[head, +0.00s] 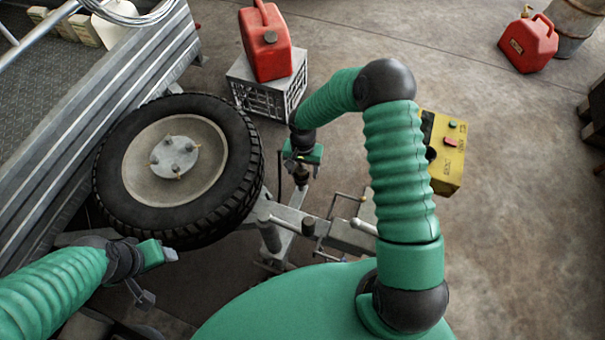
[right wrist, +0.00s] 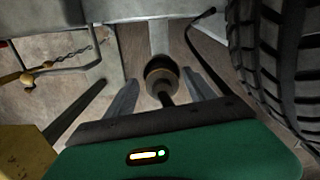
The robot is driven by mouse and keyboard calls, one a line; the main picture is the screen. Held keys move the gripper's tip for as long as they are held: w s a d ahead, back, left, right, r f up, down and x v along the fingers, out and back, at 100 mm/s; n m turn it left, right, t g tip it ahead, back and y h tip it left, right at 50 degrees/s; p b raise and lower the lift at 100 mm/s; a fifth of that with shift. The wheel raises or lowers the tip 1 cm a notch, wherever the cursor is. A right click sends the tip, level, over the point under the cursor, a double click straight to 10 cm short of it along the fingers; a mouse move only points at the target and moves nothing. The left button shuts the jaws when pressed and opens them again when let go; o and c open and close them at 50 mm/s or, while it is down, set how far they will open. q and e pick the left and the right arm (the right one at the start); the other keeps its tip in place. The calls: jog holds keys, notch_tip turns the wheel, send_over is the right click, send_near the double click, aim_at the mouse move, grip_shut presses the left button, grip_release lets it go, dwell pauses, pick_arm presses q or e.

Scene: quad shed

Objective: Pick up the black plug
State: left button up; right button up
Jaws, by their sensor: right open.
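A dark round piece with a brownish rim and a thin dark stem, which looks like the black plug (right wrist: 161,72), shows in the right wrist view between my right gripper's fingers (right wrist: 160,92). The fingers stand apart on both sides of it, and I see no contact. In the head view my right gripper (head: 302,168) points down over the trailer's drawbar, with a dark piece below it that I cannot clearly identify. My left gripper (head: 170,256) is beside the tyre at lower left; its jaws are not clear.
A spare wheel (head: 228,195) stands left of my right gripper. A crate (head: 262,100) carries a red fuel can (head: 270,50). A yellow box (head: 447,172) is at the right. A thin black cable (right wrist: 190,42) hangs near the right finger. Open floor lies at the far right.

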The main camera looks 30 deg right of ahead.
jog(key=shift+s+a+r, duration=0.15)
jog(key=shift+a+r, duration=0.2)
jog(key=shift+r, duration=0.05)
jog(key=shift+c, duration=0.4)
jog(key=shift+a, duration=0.15)
jog(key=shift+c, duration=1.2)
jog(key=c, duration=0.5)
jog(key=shift+d, duration=0.3)
grip_shut()
jog(key=shift+a, duration=0.1)
